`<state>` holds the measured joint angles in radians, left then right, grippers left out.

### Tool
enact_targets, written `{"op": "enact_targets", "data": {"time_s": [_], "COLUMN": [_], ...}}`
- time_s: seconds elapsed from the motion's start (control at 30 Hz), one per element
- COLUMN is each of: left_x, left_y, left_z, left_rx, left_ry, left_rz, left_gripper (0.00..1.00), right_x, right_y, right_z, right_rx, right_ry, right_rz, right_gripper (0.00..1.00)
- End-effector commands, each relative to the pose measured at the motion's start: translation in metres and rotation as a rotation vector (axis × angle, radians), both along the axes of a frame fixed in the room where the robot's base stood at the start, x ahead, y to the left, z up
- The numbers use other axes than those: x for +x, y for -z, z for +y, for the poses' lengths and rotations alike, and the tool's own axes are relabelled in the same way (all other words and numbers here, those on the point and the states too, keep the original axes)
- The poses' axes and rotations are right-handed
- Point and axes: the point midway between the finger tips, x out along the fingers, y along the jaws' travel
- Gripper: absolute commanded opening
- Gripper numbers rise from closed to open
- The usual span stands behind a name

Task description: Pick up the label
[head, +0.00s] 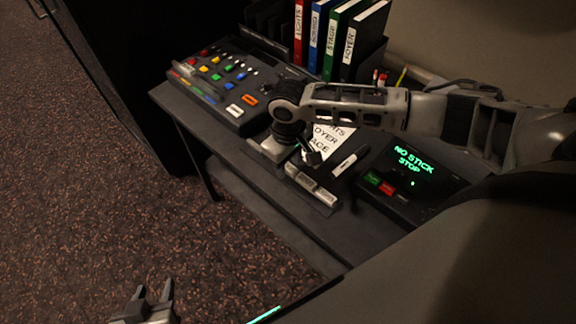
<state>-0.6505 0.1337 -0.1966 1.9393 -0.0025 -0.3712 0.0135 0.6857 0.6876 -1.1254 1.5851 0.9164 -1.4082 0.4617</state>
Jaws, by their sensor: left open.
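My left gripper (153,296) is open and empty at the bottom left, over the carpet and away from the desk.
A mixing console (222,82) with coloured buttons stands at the desk's left. Labelled binders (330,42) stand behind. Grey blocks (307,181) line the front edge. A black box (408,185) showing "NO STICK STOP" is at right. The carpet (110,220) is clear.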

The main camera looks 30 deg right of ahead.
Motion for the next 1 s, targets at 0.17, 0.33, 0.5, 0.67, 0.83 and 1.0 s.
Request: {"op": "enact_targets", "data": {"time_s": [0.17, 0.33, 0.5, 0.67, 0.83, 1.0], "left_x": [0.0, 0.0, 0.0, 0.0, 0.0, 0.001], "left_y": [0.0, 0.001, 0.001, 0.004, 0.004, 0.003], "left_z": [0.0, 0.001, 0.0, 0.0, -0.001, -0.003], "left_rx": [0.001, 0.001, 0.0, 0.0, -0.001, -0.006], "left_ry": [-0.001, -0.001, -0.001, -0.001, 0.001, 0.003], "left_rz": [0.001, 0.001, 0.002, 0.004, 0.003, -0.001], "left_gripper": [0.43, 0.43, 0.43, 0.43, 0.43, 0.43], "right_x": [0.0, 0.0, 0.0, 0.001, 0.002, 0.005], "right_y": [0.0, -0.001, -0.003, -0.016, -0.045, -0.081], "right_z": [0.0, 0.0, 0.0, 0.0, 0.013, 0.043], "right_rx": [0.0, 0.0, 0.0, 0.002, 0.004, 0.006], "right_ry": [0.0, 0.001, 0.001, 0.001, -0.004, -0.005], "right_rz": [0.0, 0.0, -0.001, -0.003, -0.004, -0.005], "right_gripper": [0.0, 0.0, 0.0, 0.0, 0.0, 0.0]}}
